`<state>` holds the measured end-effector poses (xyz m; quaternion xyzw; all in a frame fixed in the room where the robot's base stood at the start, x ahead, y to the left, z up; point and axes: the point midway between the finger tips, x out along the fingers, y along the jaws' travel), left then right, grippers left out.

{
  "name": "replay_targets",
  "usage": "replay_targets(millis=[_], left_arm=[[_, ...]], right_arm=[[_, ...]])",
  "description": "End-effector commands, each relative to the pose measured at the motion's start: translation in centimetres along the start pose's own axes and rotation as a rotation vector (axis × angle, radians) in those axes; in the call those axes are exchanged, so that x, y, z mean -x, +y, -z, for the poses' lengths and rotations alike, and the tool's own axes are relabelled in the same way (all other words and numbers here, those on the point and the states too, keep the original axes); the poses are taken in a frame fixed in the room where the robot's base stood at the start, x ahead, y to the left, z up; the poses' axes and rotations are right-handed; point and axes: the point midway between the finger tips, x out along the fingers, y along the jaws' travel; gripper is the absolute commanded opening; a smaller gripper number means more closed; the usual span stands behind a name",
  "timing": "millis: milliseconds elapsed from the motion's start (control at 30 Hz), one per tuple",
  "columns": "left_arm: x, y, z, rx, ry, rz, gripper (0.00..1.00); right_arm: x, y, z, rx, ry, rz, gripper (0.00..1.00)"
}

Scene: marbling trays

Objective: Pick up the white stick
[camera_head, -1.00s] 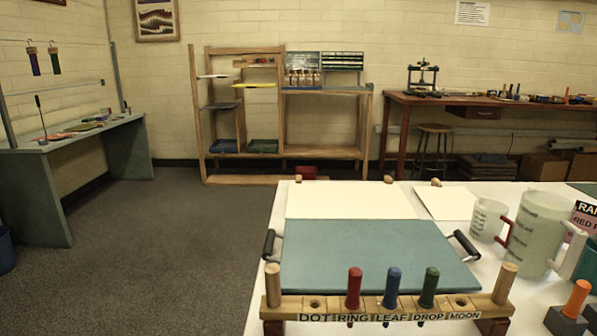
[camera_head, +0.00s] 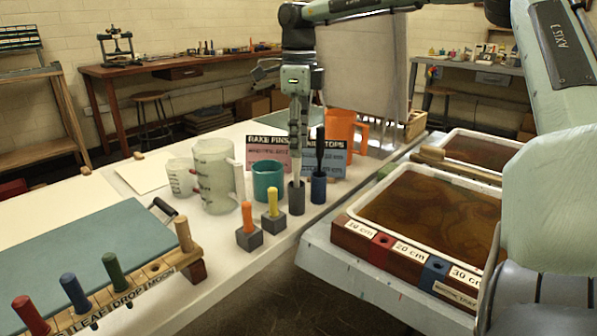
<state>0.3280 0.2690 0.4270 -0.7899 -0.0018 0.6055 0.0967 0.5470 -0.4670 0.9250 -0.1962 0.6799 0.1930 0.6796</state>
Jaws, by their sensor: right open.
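A white stick (camera_head: 295,170) stands upright in a dark grey round holder (camera_head: 297,198) on the white table, near its right edge. My right gripper (camera_head: 298,128) comes down over it from above, fingers pointing down. The gripper is open; its fingers are in line with the upper part of the stick and partly hide it. I cannot tell whether they touch it. My left gripper is not in view.
A tray of brown liquid (camera_head: 425,215) lies to the right, past a gap.

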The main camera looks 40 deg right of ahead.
Motion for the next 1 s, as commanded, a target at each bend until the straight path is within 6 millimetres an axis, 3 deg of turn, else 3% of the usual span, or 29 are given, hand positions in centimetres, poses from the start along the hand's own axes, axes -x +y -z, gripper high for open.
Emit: replay_targets(millis=[333, 667, 1000], left_arm=[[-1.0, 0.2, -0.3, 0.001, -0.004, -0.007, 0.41], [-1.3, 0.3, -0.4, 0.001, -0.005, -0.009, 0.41], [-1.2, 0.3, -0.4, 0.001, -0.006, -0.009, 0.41]], right_arm=[[-4.8, 0.1, -0.5, 0.0, 0.001, -0.003, 0.42], [-5.6, 0.1, -0.5, 0.0, -0.001, -0.001, 0.42], [-5.6, 0.1, -0.5, 0.0, -0.001, -0.001, 0.01]])
